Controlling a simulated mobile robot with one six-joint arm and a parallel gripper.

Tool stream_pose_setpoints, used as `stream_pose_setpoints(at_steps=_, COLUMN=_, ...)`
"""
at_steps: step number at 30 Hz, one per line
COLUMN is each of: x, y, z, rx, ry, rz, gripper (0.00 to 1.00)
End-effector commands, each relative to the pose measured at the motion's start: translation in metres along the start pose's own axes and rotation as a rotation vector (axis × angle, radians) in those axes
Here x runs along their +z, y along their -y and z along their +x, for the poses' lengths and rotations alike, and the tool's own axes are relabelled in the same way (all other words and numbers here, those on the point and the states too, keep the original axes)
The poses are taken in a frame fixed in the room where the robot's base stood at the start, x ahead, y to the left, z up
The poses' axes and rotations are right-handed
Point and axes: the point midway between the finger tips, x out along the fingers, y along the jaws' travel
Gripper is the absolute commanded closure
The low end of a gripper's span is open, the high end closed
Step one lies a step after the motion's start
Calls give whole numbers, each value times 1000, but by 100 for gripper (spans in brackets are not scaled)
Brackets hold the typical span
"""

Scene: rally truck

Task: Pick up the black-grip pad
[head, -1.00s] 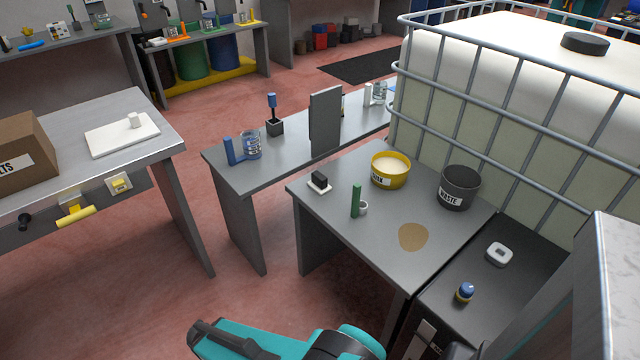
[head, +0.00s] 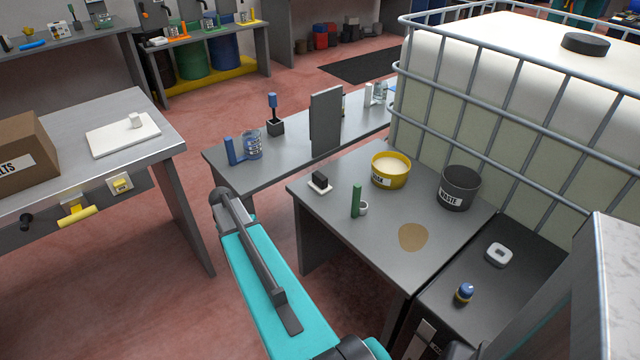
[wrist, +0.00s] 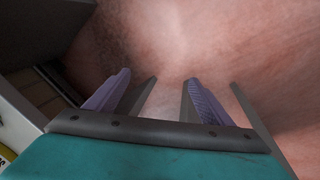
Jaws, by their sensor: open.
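The black-grip pad (head: 319,183) is a small white pad with a black block on top. It lies flat near the left corner of the grey table (head: 440,255) in the head view. My gripper (wrist: 158,80) shows in the wrist view with its two purple-lined fingers apart and nothing between them, over reddish floor. In the head view my teal arm reaches up from the bottom, left of and nearer than the pad. The fingertips cannot be made out there. The pad is not seen in the wrist view.
A green upright cylinder (head: 356,200) stands right of the pad. A yellow bowl (head: 390,172) and a dark WASTE bucket (head: 459,189) stand behind, and a brown patch (head: 413,237) lies in front. A dark upright panel (head: 325,122) stands on the bench behind the pad.

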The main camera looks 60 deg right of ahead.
Motion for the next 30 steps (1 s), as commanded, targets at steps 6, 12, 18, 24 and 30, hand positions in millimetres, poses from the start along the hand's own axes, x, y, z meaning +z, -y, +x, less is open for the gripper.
stream_pose_setpoints(at_steps=6, x=-101, y=-49, z=-53, rx=-7, ry=-75, rz=255, gripper=25)
stream_pose_setpoints(at_steps=12, x=-179, y=-110, z=-104, rx=-10, ry=-141, rz=486, gripper=25)
stream_pose_setpoints(at_steps=18, x=-236, y=-172, z=-150, rx=-13, ry=-196, rz=681, gripper=25)
stream_pose_setpoints(at_steps=24, x=-258, y=-204, z=-172, rx=-13, ry=-223, rz=773, gripper=25)
stream_pose_setpoints(at_steps=30, x=-259, y=-208, z=-174, rx=-12, ry=-226, rz=784, gripper=25)
